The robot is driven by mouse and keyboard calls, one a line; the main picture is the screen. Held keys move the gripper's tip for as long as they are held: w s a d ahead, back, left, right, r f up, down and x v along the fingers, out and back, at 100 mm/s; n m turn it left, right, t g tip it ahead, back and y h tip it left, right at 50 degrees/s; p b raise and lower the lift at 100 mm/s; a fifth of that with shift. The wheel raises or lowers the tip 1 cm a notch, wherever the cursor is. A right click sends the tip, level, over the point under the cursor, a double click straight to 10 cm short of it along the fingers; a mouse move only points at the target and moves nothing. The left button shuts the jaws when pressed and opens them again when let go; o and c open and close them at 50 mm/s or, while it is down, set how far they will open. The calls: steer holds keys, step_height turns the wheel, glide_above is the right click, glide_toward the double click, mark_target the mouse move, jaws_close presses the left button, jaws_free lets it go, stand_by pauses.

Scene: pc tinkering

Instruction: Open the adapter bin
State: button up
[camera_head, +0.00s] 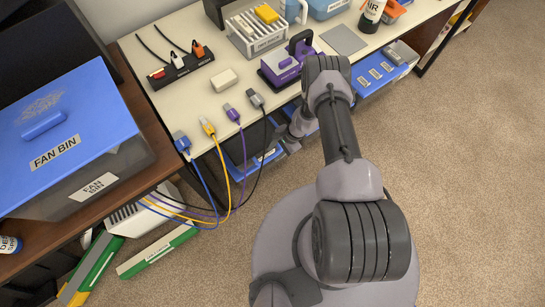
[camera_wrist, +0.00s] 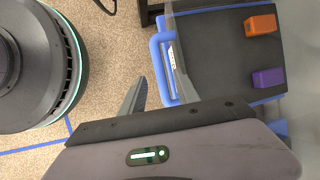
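A blue-edged bin with a dark floor shows in the wrist view (camera_wrist: 215,60); it holds an orange block (camera_wrist: 261,25) and a purple block (camera_wrist: 268,77). Its blue handle (camera_wrist: 157,68) faces left, towards my gripper (camera_wrist: 158,75). My gripper's two fingers stand apart, one on each side of the handle; I cannot tell whether either touches it. In the head view, my gripper (camera_head: 292,140) is at the table's front edge by a blue bin front (camera_head: 262,166) under the tabletop, partly hidden by my arm. I cannot read its label.
Blue, yellow, purple and black cables hang over the table edge (camera_head: 205,150) left of my gripper. Another blue bin (camera_head: 380,77) sits under the table to the right. A fan bin (camera_head: 75,130) stands on the left desk. The carpet (camera_head: 470,180) at right is clear.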

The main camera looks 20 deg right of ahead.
mark_target(271, 156)
steer(key=shift+b+x, duration=0.4)
steer(key=shift+x, duration=1.1)
jaws_close()
